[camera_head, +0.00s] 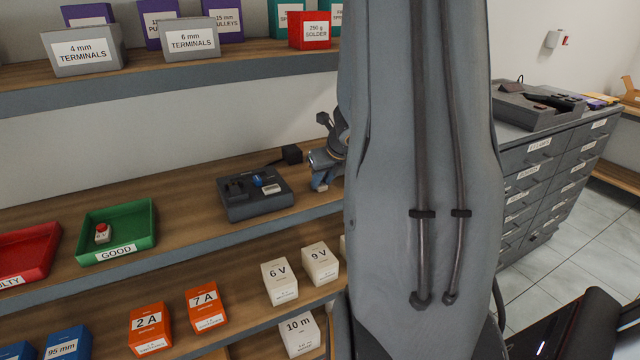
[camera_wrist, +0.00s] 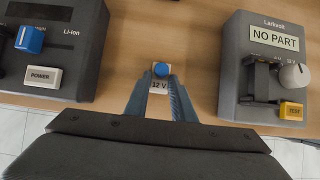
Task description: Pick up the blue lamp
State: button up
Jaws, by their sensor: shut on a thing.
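The blue lamp (camera_wrist: 161,69) is a small pale block with a round blue top and a "12 V" label. It shows in the wrist view, between the fingertips. My gripper (camera_wrist: 160,92) is shut on it, one finger on each side. In the head view my gripper (camera_head: 320,186) is over the middle wooden shelf, partly hidden by my arm, and I cannot make out the lamp there. I cannot tell whether the lamp touches the shelf.
A dark Li-ion device (camera_wrist: 55,45) with a blue knob stands left of the lamp. A grey tester (camera_wrist: 270,70) reading "NO PART" stands on the right. A green GOOD tray (camera_head: 117,231) holds a small red-topped part, with a red tray (camera_head: 28,254) beside it.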

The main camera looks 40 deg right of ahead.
aim_at(322, 186)
jog(key=shift+r, duration=0.15)
notch_tip(322, 186, up, 10)
jog(key=p, duration=0.6)
jog(key=shift+a, duration=0.1)
